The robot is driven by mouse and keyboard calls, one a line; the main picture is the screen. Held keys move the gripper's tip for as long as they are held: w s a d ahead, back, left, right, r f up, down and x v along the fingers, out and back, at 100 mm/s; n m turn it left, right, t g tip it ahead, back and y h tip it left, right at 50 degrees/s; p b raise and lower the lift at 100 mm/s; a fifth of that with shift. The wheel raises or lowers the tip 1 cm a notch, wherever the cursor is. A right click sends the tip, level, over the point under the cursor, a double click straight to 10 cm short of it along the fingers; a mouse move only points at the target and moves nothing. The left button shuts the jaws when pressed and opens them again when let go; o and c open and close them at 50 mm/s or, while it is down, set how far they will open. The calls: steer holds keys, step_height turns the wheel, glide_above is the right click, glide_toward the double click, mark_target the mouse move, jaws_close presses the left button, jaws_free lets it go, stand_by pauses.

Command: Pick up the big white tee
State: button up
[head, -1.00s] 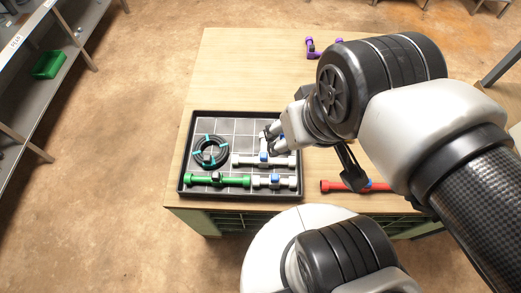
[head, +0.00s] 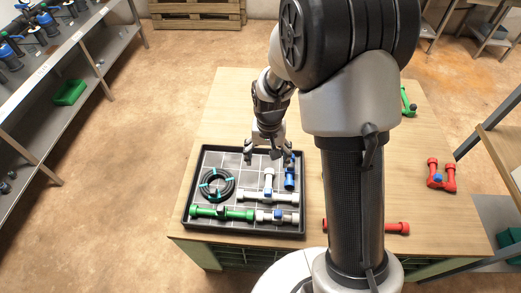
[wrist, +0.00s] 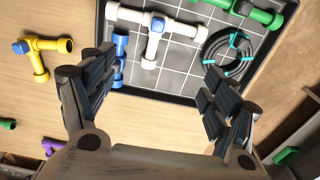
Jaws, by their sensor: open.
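The big white tee (head: 255,195) lies flat in the black tray (head: 187,208), its stem pointing to the tray's far edge and a blue band at the joint. In the wrist view the white tee (wrist: 183,27) lies beyond the fingertips, its stem end between their lines. My gripper (head: 266,156) is above the tray's far edge, fingers pointing down, apart from the tee. In the wrist view my gripper (wrist: 160,75) is open with nothing between the fingers.
In the tray a blue fitting (head: 290,178) lies right beside the stem. A black hose coil (head: 203,190), a green pipe (head: 235,213) and another white fitting (head: 285,217) share it. A yellow fitting (wrist: 40,64) lies outside. Red parts (head: 433,176) are at the table's right.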

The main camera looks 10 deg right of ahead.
steer(key=b, duration=0.3)
glide_toward(268, 189)
steer(key=f, duration=0.2)
steer(key=w+f, duration=0.1)
steer(key=f, duration=0.2)
steer(key=shift+w+a+f, duration=0.1)
steer(key=shift+a+f, duration=0.1)
steer(key=shift+f, duration=0.1)
steer(key=f, duration=0.1)
steer(key=f+b, duration=0.1)
steer(key=f, duration=0.2)
steer(key=shift+s+d+f+b, duration=0.3)
steer(key=shift+s+f+b, duration=0.05)
steer(key=shift+b, duration=0.05)
steer(key=shift+w+f, duration=0.1)
steer(key=shift+f, duration=0.2)
steer(key=shift+r, duration=0.1)
steer(key=shift+c, duration=0.4)
steer(key=c, duration=1.2)
